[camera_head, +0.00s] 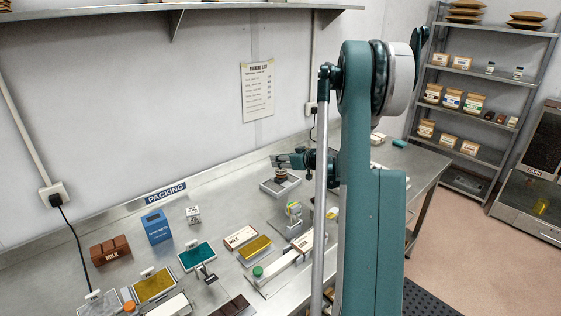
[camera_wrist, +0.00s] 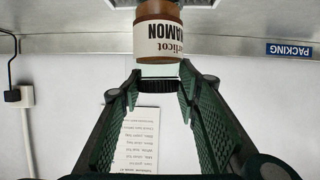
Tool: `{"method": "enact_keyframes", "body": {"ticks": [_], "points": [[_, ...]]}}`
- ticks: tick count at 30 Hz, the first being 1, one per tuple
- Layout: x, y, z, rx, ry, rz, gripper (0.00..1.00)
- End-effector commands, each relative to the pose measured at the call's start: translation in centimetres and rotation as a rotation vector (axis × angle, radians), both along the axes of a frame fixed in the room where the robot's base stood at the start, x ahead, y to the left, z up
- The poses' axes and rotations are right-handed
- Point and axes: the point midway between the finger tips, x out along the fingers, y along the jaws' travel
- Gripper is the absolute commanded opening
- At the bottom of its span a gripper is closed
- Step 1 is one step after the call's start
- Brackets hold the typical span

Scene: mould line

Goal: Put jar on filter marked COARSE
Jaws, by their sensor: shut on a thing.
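The jar (camera_wrist: 158,38) shows upside down in the wrist view, with brown contents and a white label ending in "NAMON". My gripper (camera_wrist: 158,86) is shut on its dark top end. In the head view my gripper (camera_head: 291,161) is over the back of the bench, with the jar (camera_head: 281,174) below it. The jar is directly over a grey framed plate (camera_head: 268,189); I cannot tell whether it touches. Part of a pale framed surface (camera_wrist: 180,3) shows beyond the jar in the wrist view. No COARSE marking is readable.
Framed teal (camera_head: 198,256) and yellow (camera_head: 154,284) panels lie on the left of the bench. A small stand (camera_head: 293,214) is just in front of the grey plate. My arm hides the bench's right part.

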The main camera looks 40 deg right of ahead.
Motion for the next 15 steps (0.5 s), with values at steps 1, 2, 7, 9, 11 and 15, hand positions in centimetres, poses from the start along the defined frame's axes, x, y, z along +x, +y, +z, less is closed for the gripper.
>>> {"method": "enact_keyframes", "body": {"ticks": [1, 2, 7, 9, 11, 15], "points": [[0.0, 0.01, -0.21, 0.0, 0.0, 0.0, 0.17], [-0.01, 0.01, -0.25, 0.0, 0.0, 0.0, 0.17], [0.0, 0.01, -0.24, 0.0, 0.0, 0.0, 0.17], [0.0, 0.01, -0.24, 0.0, 0.0, 0.0, 0.17], [0.0, 0.0, -0.3, 0.0, 0.0, 0.0, 0.17], [0.01, 0.0, -0.53, 0.0, 0.0, 0.0, 0.37]]}}
